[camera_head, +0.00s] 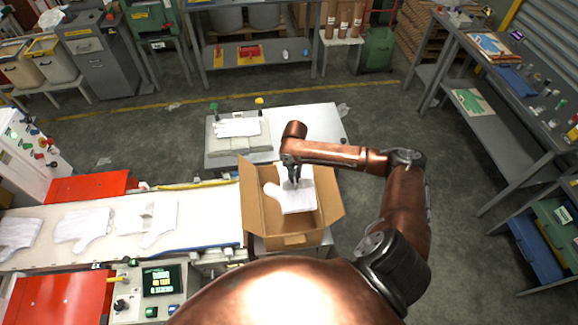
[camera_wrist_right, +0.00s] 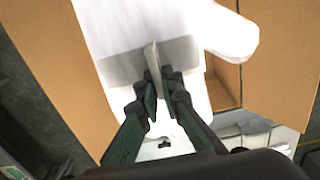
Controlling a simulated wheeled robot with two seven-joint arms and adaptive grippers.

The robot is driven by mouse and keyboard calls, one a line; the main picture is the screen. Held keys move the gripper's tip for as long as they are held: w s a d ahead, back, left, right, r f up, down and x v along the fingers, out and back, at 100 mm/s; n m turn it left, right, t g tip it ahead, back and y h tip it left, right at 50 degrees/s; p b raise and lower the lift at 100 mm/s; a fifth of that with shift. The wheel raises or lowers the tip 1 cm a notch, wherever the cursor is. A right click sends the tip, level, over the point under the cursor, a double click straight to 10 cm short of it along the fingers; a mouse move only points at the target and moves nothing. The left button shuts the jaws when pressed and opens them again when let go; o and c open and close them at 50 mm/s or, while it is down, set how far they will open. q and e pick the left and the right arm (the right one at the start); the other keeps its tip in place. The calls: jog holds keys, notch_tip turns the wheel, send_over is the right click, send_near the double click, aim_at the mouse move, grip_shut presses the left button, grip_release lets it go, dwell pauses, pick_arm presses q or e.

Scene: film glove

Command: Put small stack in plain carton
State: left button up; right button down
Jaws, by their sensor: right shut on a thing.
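The plain carton (camera_head: 257,215) is an open brown cardboard box with its flaps spread, at the middle of the head view; its cardboard also shows in the wrist view (camera_wrist_right: 52,62). A small stack of white film gloves (camera_head: 297,199) is over the carton's opening. My right gripper (camera_head: 294,180) points down from above and is shut on the stack. In the wrist view the fingers (camera_wrist_right: 158,88) pinch the white stack (camera_wrist_right: 140,25) at a grey band. I cannot tell whether the stack touches the carton's bottom. My left gripper is not in view.
A conveyor (camera_head: 190,222) with several white gloves (camera_head: 84,230) ends at the carton's left. Behind the carton, a pale table (camera_head: 310,122) holds a grey tray (camera_head: 262,147) with another white stack on it. Grey benches stand at the right, with clear floor before them.

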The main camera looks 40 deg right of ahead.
jog(key=shift+d, duration=0.1)
jog(key=shift+w, duration=0.1)
jog(key=shift+r+p, duration=0.1)
jog(key=shift+p, duration=0.55)
jog(key=shift+f, duration=0.25)
jog(key=shift+f+b, duration=0.5)
jog(key=shift+f, duration=1.65)
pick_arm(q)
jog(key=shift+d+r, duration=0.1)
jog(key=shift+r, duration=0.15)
pick_arm(e)
jog(key=shift+f, duration=0.2)
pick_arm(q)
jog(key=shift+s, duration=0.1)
